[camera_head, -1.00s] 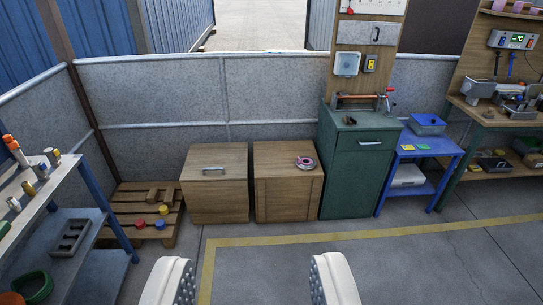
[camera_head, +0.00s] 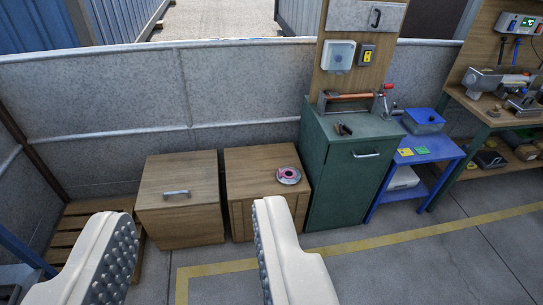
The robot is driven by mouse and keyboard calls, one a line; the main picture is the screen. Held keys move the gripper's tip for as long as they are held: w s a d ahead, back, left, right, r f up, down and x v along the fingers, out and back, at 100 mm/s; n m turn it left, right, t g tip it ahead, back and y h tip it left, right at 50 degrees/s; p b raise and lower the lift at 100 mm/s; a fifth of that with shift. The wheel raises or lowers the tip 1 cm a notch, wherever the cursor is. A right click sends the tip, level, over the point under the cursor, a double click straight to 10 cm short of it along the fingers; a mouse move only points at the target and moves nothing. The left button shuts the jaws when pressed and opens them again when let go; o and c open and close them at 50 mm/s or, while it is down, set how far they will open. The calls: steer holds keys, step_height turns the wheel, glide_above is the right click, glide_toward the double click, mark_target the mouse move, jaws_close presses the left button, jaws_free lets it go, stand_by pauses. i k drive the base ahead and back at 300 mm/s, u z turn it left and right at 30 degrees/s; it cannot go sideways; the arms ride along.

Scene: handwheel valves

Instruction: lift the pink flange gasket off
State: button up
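The pink flange gasket (camera_head: 289,175) is a small ring lying on top of the right-hand wooden box (camera_head: 262,160), near its front right corner. A grey round part shows with it, too small to make out clearly. My gripper (camera_head: 195,250) is open and empty in the foreground, its two pale fingers with studded grey pads wide apart. It is nearer to me than the boxes, and the gasket lies beyond and to the right of the right fingertip. Nothing touches the gasket from my side.
A second wooden box (camera_head: 180,187) with a handle stands left, beside a pallet (camera_head: 90,218). A green cabinet (camera_head: 352,185) stands close right of the gasket's box, then a blue table (camera_head: 432,150) and a workbench (camera_head: 500,110). Grey wall panels (camera_head: 100,90) rise behind. Floor at front right is clear.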

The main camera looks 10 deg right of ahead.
mark_target(281, 175)
steer(key=u, duration=0.1)
steer(key=i, duration=3)
steer(key=u, duration=0.15)
